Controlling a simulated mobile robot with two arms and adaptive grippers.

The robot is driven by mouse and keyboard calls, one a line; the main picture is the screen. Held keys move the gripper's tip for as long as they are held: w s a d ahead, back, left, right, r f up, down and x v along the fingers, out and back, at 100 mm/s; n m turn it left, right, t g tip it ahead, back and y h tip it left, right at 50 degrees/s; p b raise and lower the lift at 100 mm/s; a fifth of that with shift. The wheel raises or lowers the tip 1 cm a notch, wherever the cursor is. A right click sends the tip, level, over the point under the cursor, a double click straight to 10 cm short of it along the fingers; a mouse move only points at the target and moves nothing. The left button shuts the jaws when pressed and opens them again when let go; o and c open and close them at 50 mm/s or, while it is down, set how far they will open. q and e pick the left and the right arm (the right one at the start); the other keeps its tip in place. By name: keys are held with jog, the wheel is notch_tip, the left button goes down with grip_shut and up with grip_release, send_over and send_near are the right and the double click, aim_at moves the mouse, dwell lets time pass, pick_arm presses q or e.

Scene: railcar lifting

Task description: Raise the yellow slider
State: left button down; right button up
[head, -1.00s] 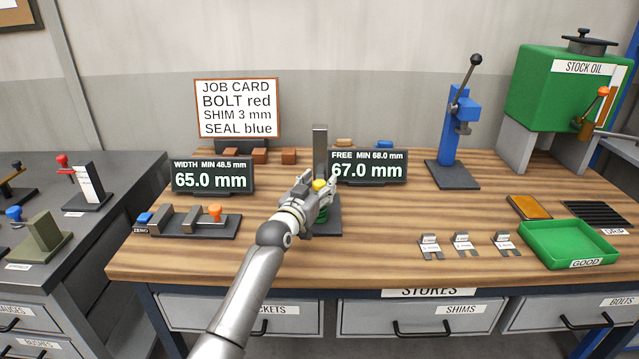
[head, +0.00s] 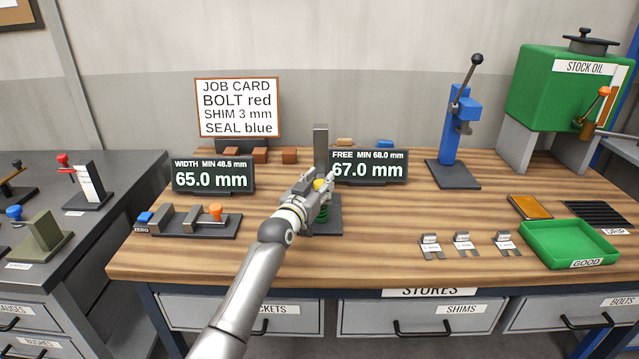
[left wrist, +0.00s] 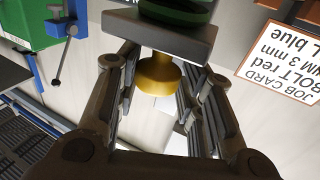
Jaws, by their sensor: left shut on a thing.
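The yellow slider (head: 319,184) is a small knob on an upright grey gauge post (head: 320,142) at the middle of the bench. A green coil (head: 321,213) shows below it. My left gripper (head: 324,190) is shut on the yellow slider, its fingers on either side of the knob. In the left wrist view, which is upside down, the yellow slider (left wrist: 158,75) sits between the fingers, beside a grey plate (left wrist: 160,38) and the green coil (left wrist: 178,8). The display behind (head: 368,167) reads FREE MIN 68.0, 67.0 mm. My right gripper is not in view.
A second display (head: 213,176) reads 65.0 mm above a width gauge (head: 190,222). The job card (head: 237,108) stands behind. A blue press (head: 459,125), shim clips (head: 463,244) and a green tray (head: 568,245) are to the right. The front middle bench is mostly clear.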

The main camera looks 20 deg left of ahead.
aim_at(321, 182)
pick_arm(q)
jog(key=r+p, duration=0.4)
jog(key=r, duration=0.2)
jog(key=shift+d+r+p, duration=0.15)
jog(key=shift+d+p, duration=0.05)
jog(key=shift+p, duration=0.1)
jog(key=c, duration=1.1)
grip_release()
jog(key=shift+d, duration=0.2)
jog(key=shift+f, duration=0.2)
jog(key=shift+s+a+f, duration=0.1)
jog(key=shift+s+a, duration=0.15)
jog(key=shift+s, duration=0.15)
jog(key=s, duration=1.1)
jog(key=shift+a, duration=0.45)
